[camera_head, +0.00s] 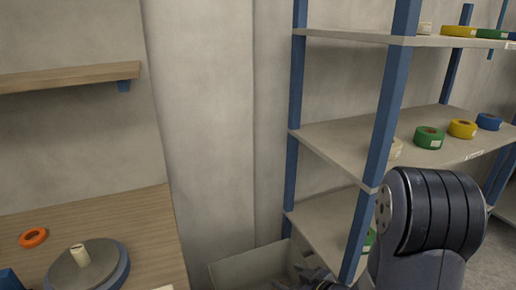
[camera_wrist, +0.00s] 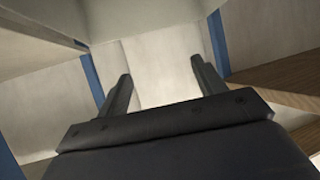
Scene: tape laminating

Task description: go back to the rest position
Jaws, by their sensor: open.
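My gripper (camera_wrist: 161,80) shows in the wrist view with its two dark fingers spread apart and nothing between them. Beyond the fingers is a pale wall, with shelf and table parts to either side. In the head view my dark arm stands at the lower right in front of the shelving rack (camera_head: 345,135). Part of my gripper's end shows low at the bottom edge, beside the arm, mostly cut off by the frame. I cannot make out its fingers clearly there.
The rack holds several tape rolls, including a green roll (camera_head: 429,137) and a yellow roll (camera_head: 462,129). A wooden table (camera_head: 130,235) at the left bears an orange ring (camera_head: 33,237) and a round spindle device (camera_head: 103,270). A wooden wall shelf (camera_head: 70,77) hangs above. A pale bin (camera_head: 240,270) stands low between.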

